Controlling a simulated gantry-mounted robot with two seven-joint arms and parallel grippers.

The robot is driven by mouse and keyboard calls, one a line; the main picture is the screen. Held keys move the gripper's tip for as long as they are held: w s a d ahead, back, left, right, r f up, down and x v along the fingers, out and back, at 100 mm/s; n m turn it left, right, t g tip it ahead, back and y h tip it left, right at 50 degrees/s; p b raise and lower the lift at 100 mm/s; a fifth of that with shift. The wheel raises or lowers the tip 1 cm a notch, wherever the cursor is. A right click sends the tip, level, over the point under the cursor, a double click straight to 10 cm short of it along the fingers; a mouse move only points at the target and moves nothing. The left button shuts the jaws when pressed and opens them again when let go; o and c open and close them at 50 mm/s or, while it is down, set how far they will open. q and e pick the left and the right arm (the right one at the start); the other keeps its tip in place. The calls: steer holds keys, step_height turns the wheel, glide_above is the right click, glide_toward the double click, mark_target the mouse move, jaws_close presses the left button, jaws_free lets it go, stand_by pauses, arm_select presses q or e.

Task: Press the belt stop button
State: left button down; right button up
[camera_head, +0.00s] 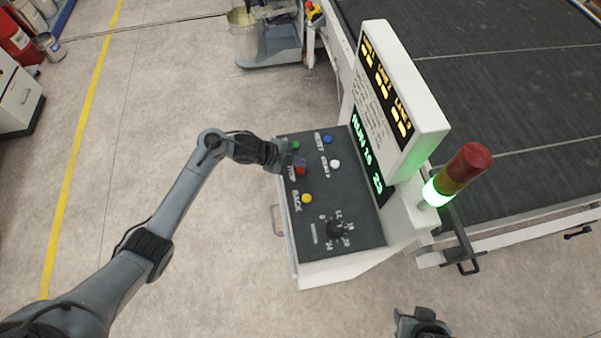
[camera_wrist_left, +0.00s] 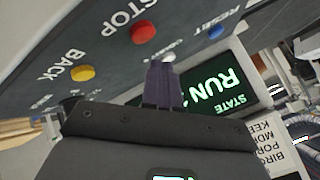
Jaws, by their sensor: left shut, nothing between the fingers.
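The red stop button (camera_head: 301,171) is on the dark control panel (camera_head: 347,216), beside the word STOP. In the left wrist view the red stop button (camera_wrist_left: 144,32) shows uncovered, above and left of my fingertips. My left gripper (camera_head: 297,161) is shut and empty, with its fingertips over the panel close to the red button. The left gripper (camera_wrist_left: 161,72) also shows in the left wrist view, its fingers together. I cannot tell whether it touches the panel. My right gripper (camera_head: 420,318) shows only in part at the bottom edge, away from the panel.
Near the stop button are a yellow BACK button (camera_head: 307,198), a green button (camera_head: 295,145), a blue button (camera_head: 327,139) and a white button (camera_head: 335,164). A dial (camera_head: 335,230) sits lower. The state display (camera_wrist_left: 215,88) reads RUN. The signal tower (camera_head: 457,174) glows green at its base.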

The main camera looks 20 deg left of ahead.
arm_select(q)
steer(key=shift+f+b, duration=0.3)
steer(key=shift+f, duration=0.45)
steer(key=shift+f, duration=0.1)
stand_by(1.5)
steer(key=shift+f, duration=0.3)
steer(key=shift+f+b, duration=0.45)
steer(key=shift+b, duration=0.1)
stand_by(0.5)
steer(key=shift+r, duration=0.15)
stand_by(0.3)
steer(key=shift+r+p, duration=0.6)
steer(key=shift+p, duration=0.15)
steer(key=shift+r, duration=0.1)
